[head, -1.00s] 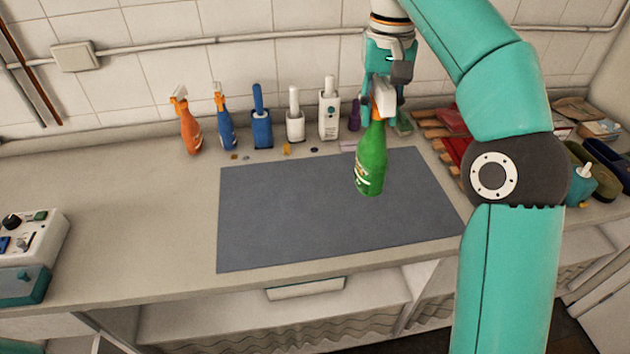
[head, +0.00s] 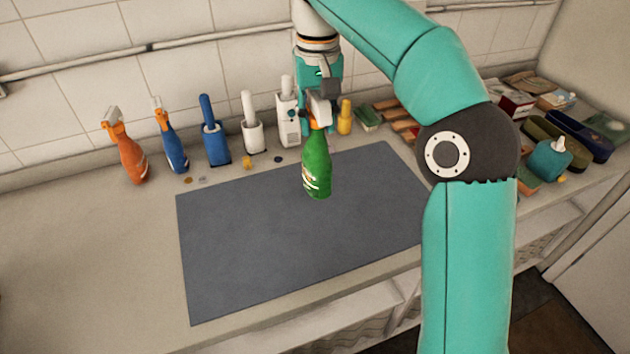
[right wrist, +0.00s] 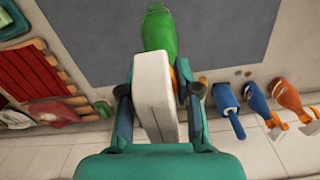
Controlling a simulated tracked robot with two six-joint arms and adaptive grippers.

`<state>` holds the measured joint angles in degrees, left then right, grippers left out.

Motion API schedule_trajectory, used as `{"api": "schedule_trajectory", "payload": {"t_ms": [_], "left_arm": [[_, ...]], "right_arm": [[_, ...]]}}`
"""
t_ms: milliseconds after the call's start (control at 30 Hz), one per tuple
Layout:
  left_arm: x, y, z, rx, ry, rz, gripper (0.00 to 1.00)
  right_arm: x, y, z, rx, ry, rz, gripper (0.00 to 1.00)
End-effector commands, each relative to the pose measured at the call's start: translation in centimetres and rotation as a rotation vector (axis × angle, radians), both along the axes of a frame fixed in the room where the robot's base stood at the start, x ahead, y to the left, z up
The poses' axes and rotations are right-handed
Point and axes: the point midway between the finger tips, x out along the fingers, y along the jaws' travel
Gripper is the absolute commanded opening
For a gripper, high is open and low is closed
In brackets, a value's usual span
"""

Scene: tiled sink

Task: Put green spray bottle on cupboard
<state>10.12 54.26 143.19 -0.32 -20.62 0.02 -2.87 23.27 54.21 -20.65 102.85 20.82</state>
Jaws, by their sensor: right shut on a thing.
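The green spray bottle (head: 317,168) hangs upright from my right gripper (head: 318,118) over the grey mat (head: 240,250). Its head is white with an orange part. My right gripper is shut on the bottle's head, and the bottle looks lifted clear of the mat. In the right wrist view the white head (right wrist: 156,90) sits between the fingers, with the green body (right wrist: 160,30) beyond it. My left gripper is in neither view. No cupboard can be told for certain; shelf space shows under the counter's front edge.
Along the wall stand an orange spray bottle (head: 131,155), a blue spray bottle (head: 172,148), a blue brush holder (head: 215,143) and white ones. At right are a teal soap bottle (head: 549,160) and dark trays (head: 579,134). The left counter (head: 80,240) is clear.

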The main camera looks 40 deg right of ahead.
Motion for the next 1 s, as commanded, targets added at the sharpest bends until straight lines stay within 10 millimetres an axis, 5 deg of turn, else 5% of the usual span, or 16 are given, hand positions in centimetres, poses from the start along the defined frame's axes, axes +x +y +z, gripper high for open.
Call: {"api": "schedule_trajectory", "payload": {"t_ms": [100,300,800,1000], "left_arm": [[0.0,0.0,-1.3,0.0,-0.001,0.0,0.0],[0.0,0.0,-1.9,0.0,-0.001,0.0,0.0],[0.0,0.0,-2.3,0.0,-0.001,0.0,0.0],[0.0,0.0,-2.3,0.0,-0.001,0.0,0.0]], "right_arm": [[-0.1,0.0,-3.4,-0.001,0.001,0.0,0.0],[0.0,0.1,-7.1,0.0,-0.001,0.001,0.0],[0.0,0.1,-11.8,0.0,-0.001,0.002,0.0],[0.1,0.1,-12.1,0.0,-0.003,0.002,0.0]]}}
